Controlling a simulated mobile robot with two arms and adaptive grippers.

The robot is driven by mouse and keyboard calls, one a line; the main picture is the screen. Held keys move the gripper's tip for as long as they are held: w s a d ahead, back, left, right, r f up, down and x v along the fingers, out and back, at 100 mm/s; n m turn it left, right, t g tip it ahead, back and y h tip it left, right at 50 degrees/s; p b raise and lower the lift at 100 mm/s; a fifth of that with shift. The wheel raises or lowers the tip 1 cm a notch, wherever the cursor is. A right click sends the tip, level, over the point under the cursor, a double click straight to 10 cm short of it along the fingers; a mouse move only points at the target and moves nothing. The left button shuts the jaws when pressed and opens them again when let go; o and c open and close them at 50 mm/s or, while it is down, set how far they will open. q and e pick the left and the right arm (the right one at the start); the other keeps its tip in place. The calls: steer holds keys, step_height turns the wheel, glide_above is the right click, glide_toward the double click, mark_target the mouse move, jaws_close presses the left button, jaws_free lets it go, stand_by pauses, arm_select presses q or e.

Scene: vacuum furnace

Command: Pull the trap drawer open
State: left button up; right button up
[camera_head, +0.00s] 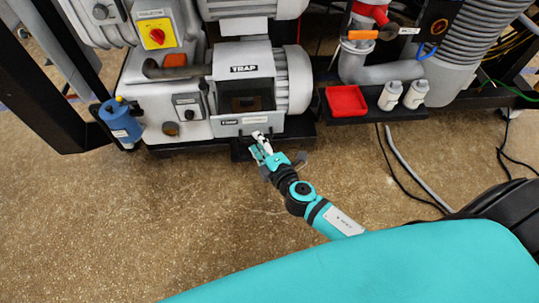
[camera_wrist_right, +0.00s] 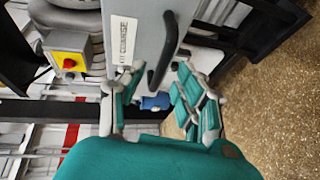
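The trap drawer (camera_head: 232,127) has a light grey front with a small label, low on the grey unit marked TRAP (camera_head: 243,70). A dark recess shows just above the front. In the wrist view the drawer's grey front (camera_wrist_right: 145,14) carries a white label and a black bar handle (camera_wrist_right: 168,45). My right gripper (camera_head: 259,139) is at the right part of the drawer front. In the wrist view its two fingers (camera_wrist_right: 157,82) are spread apart, with the handle's near end between them; contact is not clear. My left gripper is not in view.
A red tray (camera_head: 346,101) and two white bottles (camera_head: 390,95) stand on a dark shelf to the right. A blue canister (camera_head: 121,122) is at the left. A yellow-red switch (camera_head: 156,35) sits above. Cables lie on the floor at right; the floor before the drawer is otherwise clear.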

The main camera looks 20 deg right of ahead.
steer(key=v, duration=0.9)
steer(key=shift+s, duration=0.2)
steer(key=shift+r, duration=0.1)
steer(key=s+d+f+m+g+h+p, duration=0.15)
steer(key=s+d+f+m+g, duration=0.35)
steer(key=f, duration=0.8)
steer(key=s+f+m+g+h+p, duration=0.1)
steer(key=s+f+m+g+p, duration=0.15)
steer(key=s+f, duration=0.75)
steer(key=s+f+m+g, duration=0.3)
steer(key=s+f, duration=0.4)
steer(key=s, duration=0.3)
steer(key=s+d+f+m+g+p, duration=0.1)
steer(key=s+f+m+g, duration=0.3)
steer(key=s+f, duration=0.4)
steer(key=shift+s+d+m, duration=0.2)
steer(key=shift+s+m, duration=0.55)
steer(key=shift+s, duration=0.15)
